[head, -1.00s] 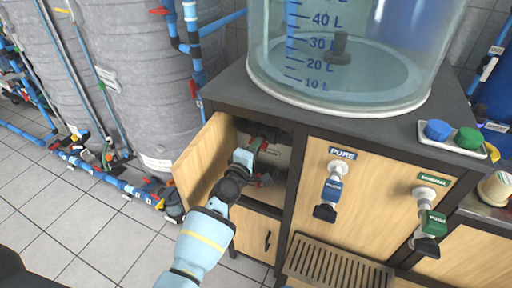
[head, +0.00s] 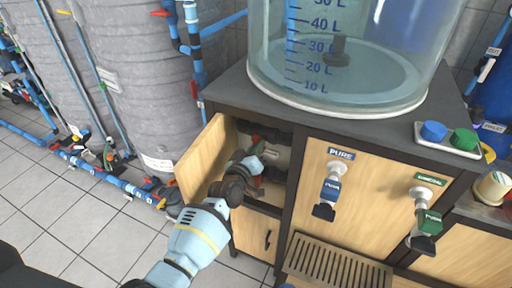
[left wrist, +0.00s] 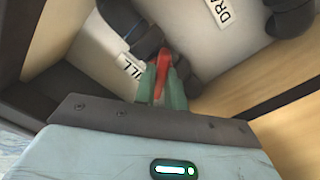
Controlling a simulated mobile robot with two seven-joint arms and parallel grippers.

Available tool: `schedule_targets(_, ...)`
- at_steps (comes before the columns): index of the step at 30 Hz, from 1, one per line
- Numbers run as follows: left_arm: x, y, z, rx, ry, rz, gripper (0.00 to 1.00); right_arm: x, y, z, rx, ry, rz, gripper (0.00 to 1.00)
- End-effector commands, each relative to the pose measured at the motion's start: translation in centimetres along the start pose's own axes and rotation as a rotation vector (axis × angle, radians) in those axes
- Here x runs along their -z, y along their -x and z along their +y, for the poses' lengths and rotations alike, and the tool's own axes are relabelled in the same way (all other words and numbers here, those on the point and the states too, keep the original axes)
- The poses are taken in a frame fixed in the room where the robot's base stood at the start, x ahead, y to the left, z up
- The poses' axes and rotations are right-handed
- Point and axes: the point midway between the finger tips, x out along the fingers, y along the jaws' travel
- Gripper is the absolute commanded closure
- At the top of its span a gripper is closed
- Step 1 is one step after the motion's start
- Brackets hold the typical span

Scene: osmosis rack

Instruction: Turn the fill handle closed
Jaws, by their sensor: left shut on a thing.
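The red fill handle (left wrist: 163,60) shows in the left wrist view, between the green fingers of my left gripper (left wrist: 162,84). The gripper is shut on it. A white label, partly hidden and ending in "ILL" (left wrist: 130,66), sits just left of the handle. In the head view my left gripper (head: 258,160) reaches into the open cabinet (head: 268,201), and my wrist hides most of the handle. My right gripper is not in view.
The open wooden door (head: 203,160) stands left of my forearm. Dark pipes (left wrist: 290,18) and a label starting "DRA" (left wrist: 224,10) lie near the handle. PURE (head: 328,190) and green-labelled (head: 427,222) taps project at right. A large clear tank (head: 345,60) stands on top.

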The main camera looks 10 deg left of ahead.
Motion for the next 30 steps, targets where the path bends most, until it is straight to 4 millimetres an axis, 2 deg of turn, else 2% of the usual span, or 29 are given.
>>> schedule_targets(15, 0.1, 0.0, 0.0, 0.000, -0.440, 0.000, 1.00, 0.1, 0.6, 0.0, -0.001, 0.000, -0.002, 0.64)
schedule_targets(22, 0.0, 0.0, 0.0, 0.000, -0.556, -0.001, 1.00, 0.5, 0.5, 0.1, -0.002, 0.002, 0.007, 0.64)
schedule_targets(30, 0.0, 0.0, 0.0, 0.001, -0.613, -0.001, 1.00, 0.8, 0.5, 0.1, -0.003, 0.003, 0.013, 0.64)
